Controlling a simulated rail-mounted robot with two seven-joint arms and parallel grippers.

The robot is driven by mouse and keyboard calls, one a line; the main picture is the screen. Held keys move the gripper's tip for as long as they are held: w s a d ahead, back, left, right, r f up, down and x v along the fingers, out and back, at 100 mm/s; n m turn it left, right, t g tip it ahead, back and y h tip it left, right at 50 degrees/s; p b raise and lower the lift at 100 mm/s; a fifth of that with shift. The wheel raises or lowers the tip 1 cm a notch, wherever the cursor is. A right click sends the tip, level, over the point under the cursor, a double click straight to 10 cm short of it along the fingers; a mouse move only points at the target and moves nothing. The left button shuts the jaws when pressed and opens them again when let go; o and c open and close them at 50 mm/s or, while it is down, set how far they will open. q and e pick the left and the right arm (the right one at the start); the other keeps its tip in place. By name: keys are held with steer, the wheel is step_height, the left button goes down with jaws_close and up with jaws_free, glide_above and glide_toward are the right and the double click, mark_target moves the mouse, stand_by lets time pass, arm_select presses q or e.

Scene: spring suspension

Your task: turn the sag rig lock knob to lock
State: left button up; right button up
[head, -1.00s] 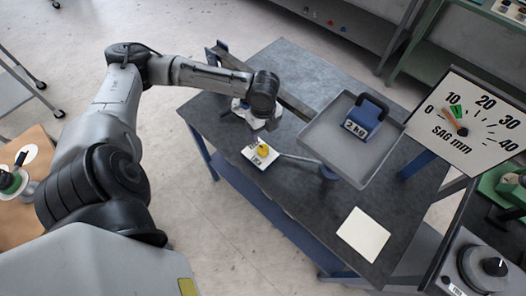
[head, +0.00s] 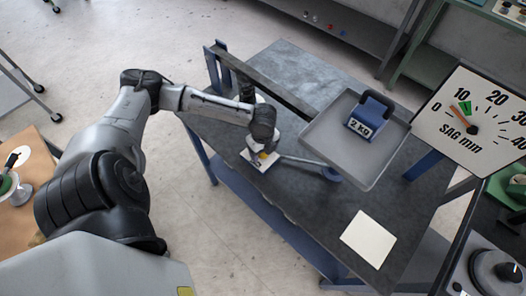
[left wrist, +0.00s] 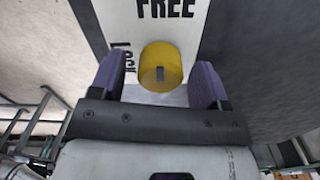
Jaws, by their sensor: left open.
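The yellow lock knob (left wrist: 161,67) sits on a white plate (left wrist: 180,30) with the printed word FREE at the top and a second, sideways label at the left, partly hidden. In the left wrist view my left gripper (left wrist: 160,85) is open, with one purple finger on each side of the knob and gaps between. In the head view my left gripper (head: 262,155) is down over the white plate (head: 250,163) and mostly hides the knob. A dark mark shows on the knob's face. My right gripper is not in view.
A grey tray (head: 322,137) with a blue 2 kg weight (head: 369,117) stands right of the gripper. The SAG mm dial (head: 480,115) stands at the right. A blank white card (head: 368,238) lies on the dark table (head: 310,215), whose front part is otherwise clear.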

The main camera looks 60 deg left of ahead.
arm_select(q)
steer(key=shift+f, duration=0.35)
steer(key=shift+c, duration=0.4)
steer(key=c, duration=0.8)
steer(key=n+p, duration=0.2)
steer(key=p, duration=0.2)
steer(key=r+n+p, duration=0.1)
steer(key=n+p, duration=0.1)
steer(key=p, duration=0.3)
steer(key=shift+c, duration=0.2)
steer(key=n+p, duration=0.4)
steer(key=p, duration=0.2)
steer(key=n+p, duration=0.5)
steer(key=p, duration=0.1)
steer(key=shift+d+f, duration=0.1)
steer(key=shift+f, duration=0.1)
steer(key=n+p, duration=0.4)
steer(key=shift+f, duration=0.15)
steer(key=shift+n+p, duration=0.3)
steer(key=shift+n, duration=0.2)
steer(key=shift+w+f, duration=0.1)
